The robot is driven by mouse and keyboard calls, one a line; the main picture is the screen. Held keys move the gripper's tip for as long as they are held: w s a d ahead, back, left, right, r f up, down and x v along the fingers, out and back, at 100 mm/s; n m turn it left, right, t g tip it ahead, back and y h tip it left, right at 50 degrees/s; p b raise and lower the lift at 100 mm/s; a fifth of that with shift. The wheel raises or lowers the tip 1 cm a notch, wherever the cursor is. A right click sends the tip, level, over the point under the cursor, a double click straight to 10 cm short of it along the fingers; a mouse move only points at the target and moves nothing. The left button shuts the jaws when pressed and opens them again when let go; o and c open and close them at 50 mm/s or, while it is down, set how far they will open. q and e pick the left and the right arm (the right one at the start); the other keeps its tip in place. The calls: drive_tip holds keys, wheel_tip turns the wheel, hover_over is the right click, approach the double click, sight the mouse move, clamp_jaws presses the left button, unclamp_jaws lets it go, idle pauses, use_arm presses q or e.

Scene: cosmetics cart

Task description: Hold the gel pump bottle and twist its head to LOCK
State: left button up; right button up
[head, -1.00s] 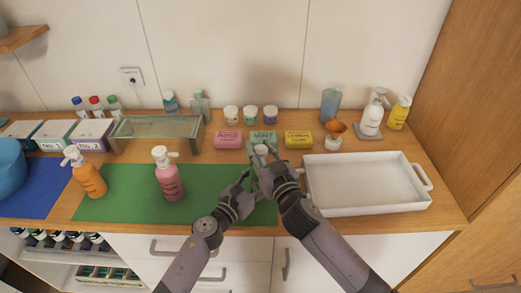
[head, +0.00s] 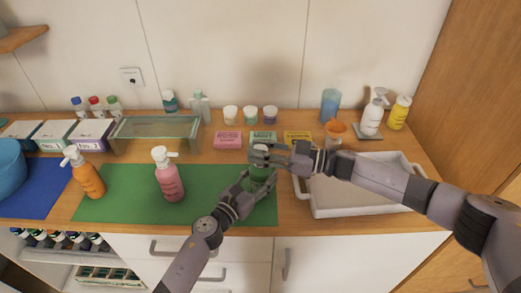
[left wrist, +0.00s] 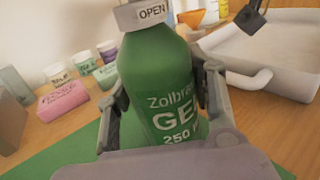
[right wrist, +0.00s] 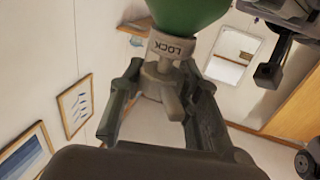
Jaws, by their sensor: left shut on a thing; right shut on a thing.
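The green gel pump bottle (head: 262,173) stands upright at the right end of the green mat, mostly covered by my grippers in the head view. My left gripper (head: 252,186) is shut around its body; the left wrist view shows the bottle (left wrist: 155,90) between both fingers. A collar label (left wrist: 150,13) there reads OPEN. The right wrist view shows the grey pump head (right wrist: 162,82) between the fingers, with a collar label (right wrist: 172,47) reading LOCK. The nozzle's exact alignment with either label is unclear.
A white tray (head: 365,211) stands just right of the bottle, under my right forearm. Pink (head: 228,141), mint (head: 263,137) and yellow (head: 298,136) boxes lie behind. Pink (head: 170,182) and orange (head: 88,180) pump bottles stand left. The mat (head: 215,190) is bare between the pink bottle and my left gripper.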

use_arm(q)
drive_tip(key=shift+s+d, duration=0.1)
drive_tip(key=shift+d, duration=0.05)
use_arm(e)
drive_tip(key=shift+w+n+g+y, duration=0.15)
drive_tip(key=shift+n+g+y, duration=0.15)
drive_tip(key=shift+n+g, duration=1.1)
drive_tip(key=shift+g, duration=0.6)
drive_tip(key=o, duration=1.2)
drive_tip(key=shift+d, duration=0.1)
drive_tip(key=d, duration=1.2)
drive_tip(key=shift+s, duration=0.2)
